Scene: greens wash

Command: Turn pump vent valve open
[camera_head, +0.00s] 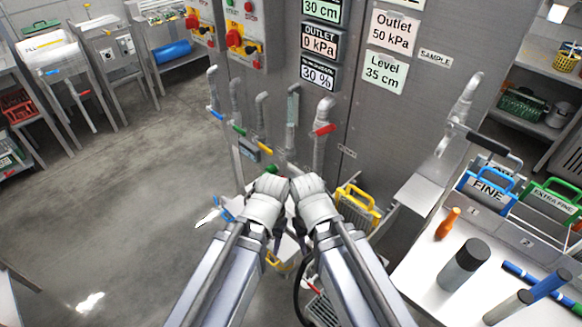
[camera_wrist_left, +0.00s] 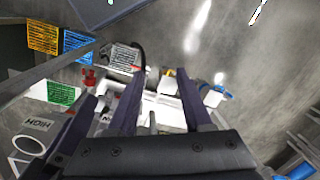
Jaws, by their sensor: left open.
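My left gripper (camera_head: 276,238) points down in front of the grey panel, its fingers partly hidden behind my wrist. In the left wrist view its jaws (camera_wrist_left: 160,76) are open above a pale unit (camera_wrist_left: 165,108), with nothing seen between them. My right gripper (camera_head: 303,240) is close beside it; its jaw state is unclear. A green knob (camera_head: 271,169) shows just above my wrists. A small red valve-like part (camera_wrist_left: 88,78) shows in the left wrist view. I cannot tell which part is the pump vent valve; my arms hide much of the area below.
Pipes with a red lever (camera_head: 323,130) and other coloured levers stand on the panel behind my grippers. A yellow-handled basket (camera_head: 357,206) is close on the right. A bench with a FINE basket (camera_head: 488,188) is farther right. The floor at left (camera_head: 130,210) is clear.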

